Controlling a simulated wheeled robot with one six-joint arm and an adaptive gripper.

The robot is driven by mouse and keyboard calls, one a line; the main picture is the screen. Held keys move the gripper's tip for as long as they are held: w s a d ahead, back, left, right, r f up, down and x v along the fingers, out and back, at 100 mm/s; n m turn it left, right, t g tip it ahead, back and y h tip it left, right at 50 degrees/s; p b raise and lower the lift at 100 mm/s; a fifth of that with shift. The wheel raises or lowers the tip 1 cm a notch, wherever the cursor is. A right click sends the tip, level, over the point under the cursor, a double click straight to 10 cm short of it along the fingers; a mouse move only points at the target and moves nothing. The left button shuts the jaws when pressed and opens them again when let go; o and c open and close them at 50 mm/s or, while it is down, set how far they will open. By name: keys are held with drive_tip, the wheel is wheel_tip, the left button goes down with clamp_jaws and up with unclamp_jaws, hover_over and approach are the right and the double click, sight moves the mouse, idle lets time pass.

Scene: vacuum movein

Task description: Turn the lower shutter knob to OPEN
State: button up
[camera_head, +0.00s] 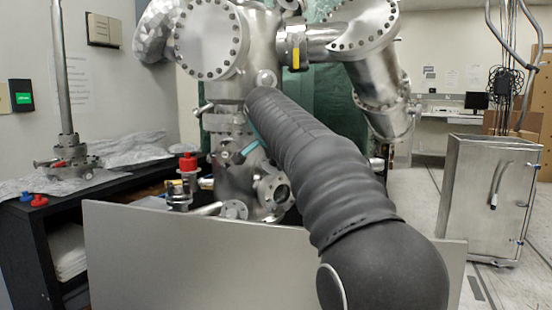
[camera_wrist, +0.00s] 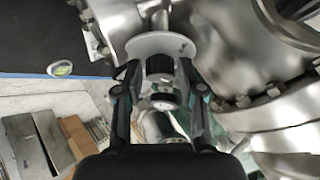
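In the wrist view a black ribbed knob (camera_wrist: 158,65) stands in front of a round white plate (camera_wrist: 150,42) on the metal chamber. Any marks on the plate are too small to read, so I cannot tell the knob's setting. My gripper (camera_wrist: 158,72) is open, with one finger on each side of the knob. Narrow gaps seem to show, and contact is not clear. A dark round part with a pale face (camera_wrist: 162,102) also lies between the fingers, nearer the palm. In the head view my arm hides the knob and most of the gripper.
The steel vacuum chamber (camera_head: 208,45) with flanges fills the middle of the head view. A red-topped valve (camera_head: 188,163) stands left of my arm. A grey panel (camera_head: 190,265) crosses the front. A black bench (camera_head: 28,245) is at left, a steel cabinet (camera_head: 478,200) at right on open floor.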

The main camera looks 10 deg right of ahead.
drive_tip(key=shift+o, duration=0.6)
drive_tip(key=v, duration=1.2)
